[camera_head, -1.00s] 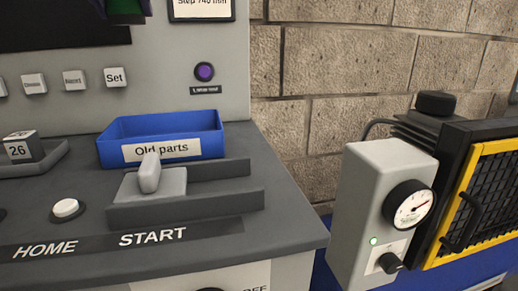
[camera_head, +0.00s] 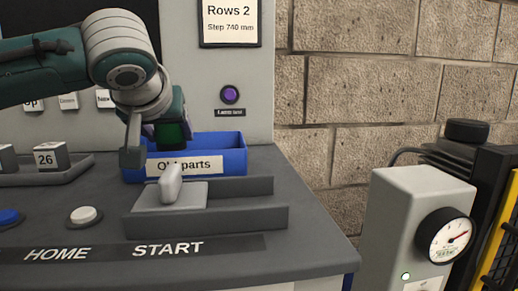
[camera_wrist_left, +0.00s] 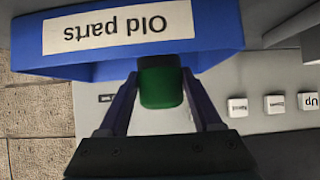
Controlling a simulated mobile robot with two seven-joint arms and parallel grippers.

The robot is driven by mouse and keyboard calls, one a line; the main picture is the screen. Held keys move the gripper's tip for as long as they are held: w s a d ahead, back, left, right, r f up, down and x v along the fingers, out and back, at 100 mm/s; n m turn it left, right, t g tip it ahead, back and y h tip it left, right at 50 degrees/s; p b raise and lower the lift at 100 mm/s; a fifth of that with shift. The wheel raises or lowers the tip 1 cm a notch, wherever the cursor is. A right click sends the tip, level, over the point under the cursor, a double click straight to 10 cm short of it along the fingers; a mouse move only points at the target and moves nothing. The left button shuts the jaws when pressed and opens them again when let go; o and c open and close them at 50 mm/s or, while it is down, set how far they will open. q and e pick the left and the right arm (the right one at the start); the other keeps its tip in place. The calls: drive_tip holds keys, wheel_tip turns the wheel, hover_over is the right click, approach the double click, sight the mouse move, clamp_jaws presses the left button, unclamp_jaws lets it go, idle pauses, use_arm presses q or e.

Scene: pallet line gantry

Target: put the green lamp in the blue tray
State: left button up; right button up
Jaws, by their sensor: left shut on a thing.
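The green lamp (camera_head: 172,132) is a small dark green cylinder held by my left gripper (camera_head: 152,140), just above the blue tray (camera_head: 232,160) labelled "Old parts". In the left wrist view, the lamp (camera_wrist_left: 160,82) sits between the two fingers of the left gripper (camera_wrist_left: 160,95), and the tray (camera_wrist_left: 222,30) is close ahead of its tip. The lower part of the lamp is partly hidden by the tray's front wall in the head view. My right gripper is not in view.
A grey lever (camera_head: 170,190) slides between two rails in front of the tray. A white button (camera_head: 86,215) and a cube marked 26 (camera_head: 52,157) are to the left. A purple button (camera_head: 230,94) is on the panel behind. A gauge box (camera_head: 415,230) stands at the right.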

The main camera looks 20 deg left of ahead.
sight(169, 148)
use_arm(q)
drive_tip(key=shift+f, duration=1.55)
drive_tip(key=shift+f, duration=0.15)
drive_tip(key=o, duration=1.4)
drive_tip(key=shift+s+d+r, duration=0.1)
drive_tip(key=shift+r, duration=0.15)
drive_tip(key=p+v, duration=0.2)
drive_tip(key=v, duration=0.9)
drive_tip(key=shift+s+d+r, duration=0.15)
drive_tip(key=shift+s+r, duration=0.1)
